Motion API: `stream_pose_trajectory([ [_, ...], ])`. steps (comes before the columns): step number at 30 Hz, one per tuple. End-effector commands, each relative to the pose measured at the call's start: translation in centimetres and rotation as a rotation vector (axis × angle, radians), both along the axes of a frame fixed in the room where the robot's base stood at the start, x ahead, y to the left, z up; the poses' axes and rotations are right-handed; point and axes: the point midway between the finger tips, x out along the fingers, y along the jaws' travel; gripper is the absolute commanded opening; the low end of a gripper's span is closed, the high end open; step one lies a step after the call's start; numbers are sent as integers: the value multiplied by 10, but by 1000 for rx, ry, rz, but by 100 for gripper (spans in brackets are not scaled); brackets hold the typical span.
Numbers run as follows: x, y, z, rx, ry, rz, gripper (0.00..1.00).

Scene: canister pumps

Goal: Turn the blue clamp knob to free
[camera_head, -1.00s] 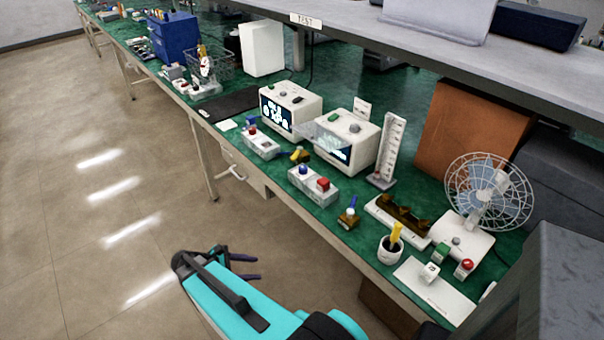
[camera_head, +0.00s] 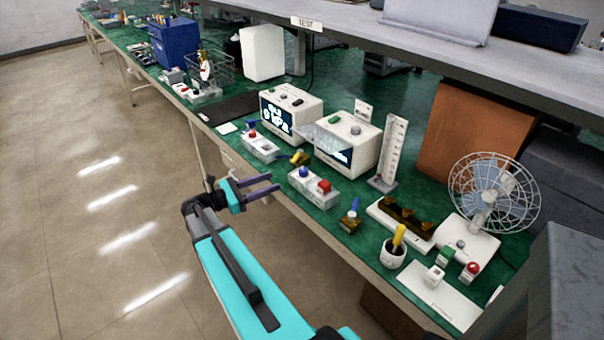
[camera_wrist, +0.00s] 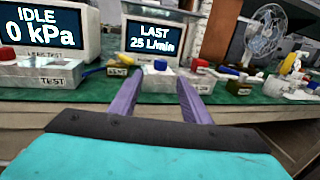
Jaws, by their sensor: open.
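A blue knob (camera_head: 303,173) sits on a grey-white box (camera_head: 320,196) next to a red knob (camera_head: 324,186), near the bench's front edge. In the wrist view the blue knob (camera_wrist: 160,65) shows straight ahead between my fingertips, with the red knob (camera_wrist: 199,64) to its right. My gripper (camera_head: 274,183) has its two purple fingers apart, pointing at the box from the left. It is empty and looks short of the knob. The knob's marking and setting are too small to read.
Another box with a red button (camera_head: 252,131) stands to the left. A yellow-handled part (camera_head: 298,157) and a blue-handled part (camera_head: 352,204) flank the knob box. A monitor (camera_head: 347,145) stands behind it. A fan (camera_head: 490,193) is at the right. The floor before the bench is clear.

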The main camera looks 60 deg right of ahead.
Motion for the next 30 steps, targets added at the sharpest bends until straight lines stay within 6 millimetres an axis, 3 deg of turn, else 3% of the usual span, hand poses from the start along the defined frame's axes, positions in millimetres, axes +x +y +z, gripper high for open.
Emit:
stream_pose_trajectory([
  [14, -9, -15, 0, 1, -2, -2, 43],
  [30, -46, -79, 0, 1, -2, -4, 43],
])
